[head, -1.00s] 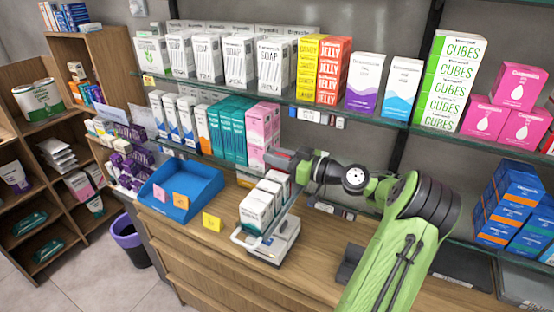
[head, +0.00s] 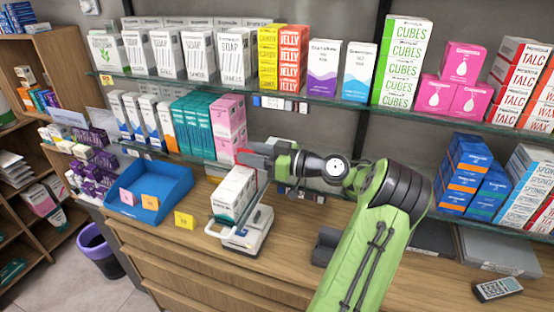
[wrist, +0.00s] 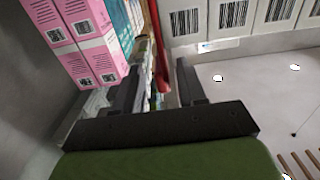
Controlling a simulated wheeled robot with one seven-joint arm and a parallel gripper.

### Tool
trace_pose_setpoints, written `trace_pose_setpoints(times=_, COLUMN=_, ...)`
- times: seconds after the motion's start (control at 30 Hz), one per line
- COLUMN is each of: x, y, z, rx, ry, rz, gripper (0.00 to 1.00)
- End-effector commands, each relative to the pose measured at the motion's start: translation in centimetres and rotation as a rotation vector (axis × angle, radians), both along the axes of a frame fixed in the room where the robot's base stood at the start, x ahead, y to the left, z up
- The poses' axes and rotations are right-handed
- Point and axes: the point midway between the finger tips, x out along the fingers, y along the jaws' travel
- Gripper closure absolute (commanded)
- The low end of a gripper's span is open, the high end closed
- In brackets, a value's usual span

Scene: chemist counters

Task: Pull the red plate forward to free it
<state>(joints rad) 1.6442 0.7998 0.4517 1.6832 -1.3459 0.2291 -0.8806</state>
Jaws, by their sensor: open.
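The red plate (wrist: 158,42) shows in the wrist view as a narrow upright red strip between the fingers of my gripper (wrist: 161,68). The fingers are open, one on each side of it; I cannot tell whether either touches it. In the head view my gripper (head: 250,157) is just above and behind the white boxes (head: 234,193) on the counter. Only a little red shows beside it there, and most of the plate is hidden by the gripper and boxes.
Pink boxes (wrist: 88,40) stand close left of the fingers in the wrist view, and white barcoded boxes (wrist: 210,18) stand close right. A glass shelf (head: 330,99) runs above the arm. A blue tray (head: 150,197) sits left on the wooden counter (head: 185,265).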

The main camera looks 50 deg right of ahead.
Motion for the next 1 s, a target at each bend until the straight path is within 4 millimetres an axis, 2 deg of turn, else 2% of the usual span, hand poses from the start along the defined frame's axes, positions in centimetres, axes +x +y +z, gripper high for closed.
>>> trace_pose_setpoints(times=0.03, x=-1.6, y=-0.6, z=-0.3, rx=0.0, ry=0.001, rz=-0.008, gripper=0.6)
trace_pose_setpoints(times=0.2, x=-6.3, y=-2.0, z=-0.2, rx=0.002, ry=-0.002, rz=-0.007, gripper=0.6)
trace_pose_setpoints(times=0.4, x=-10.6, y=-3.1, z=0.0, rx=0.001, ry=-0.002, rz=-0.004, gripper=0.6)
trace_pose_setpoints(times=0.57, x=-11.8, y=-3.4, z=-0.1, rx=0.001, ry=0.0, rz=0.0, gripper=0.6)
trace_pose_setpoints(times=1.0, x=-11.8, y=-3.4, z=-0.1, rx=0.001, ry=0.001, rz=0.001, gripper=0.6)
